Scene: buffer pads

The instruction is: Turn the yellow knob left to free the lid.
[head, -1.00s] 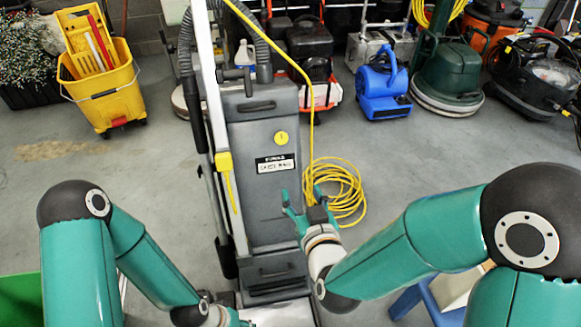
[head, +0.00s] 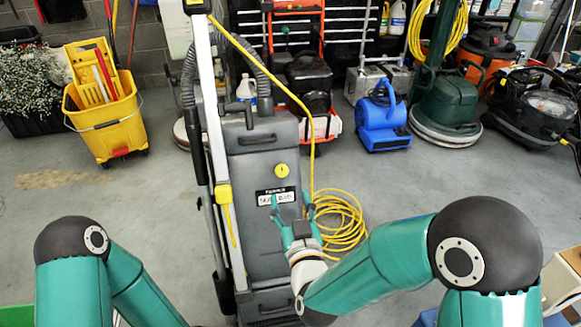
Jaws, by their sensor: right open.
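The yellow knob (head: 282,170) is a small round disc on the upper front of the tall grey floor machine (head: 262,232), above a black and white label (head: 276,196). The grey front around it looks closed; I cannot make out the lid's outline. My right gripper (head: 292,200) is open and empty, below the knob at about label height in the picture, its two teal fingers pointing up. It does not touch the knob. My left arm is at the lower left, but its gripper is outside the frame.
A yellow cord (head: 340,222) lies coiled on the floor right of the machine. A pole and hose run up its left side. A yellow mop bucket (head: 108,122) stands far left, a blue blower (head: 382,122) behind right. Open grey floor lies on both sides.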

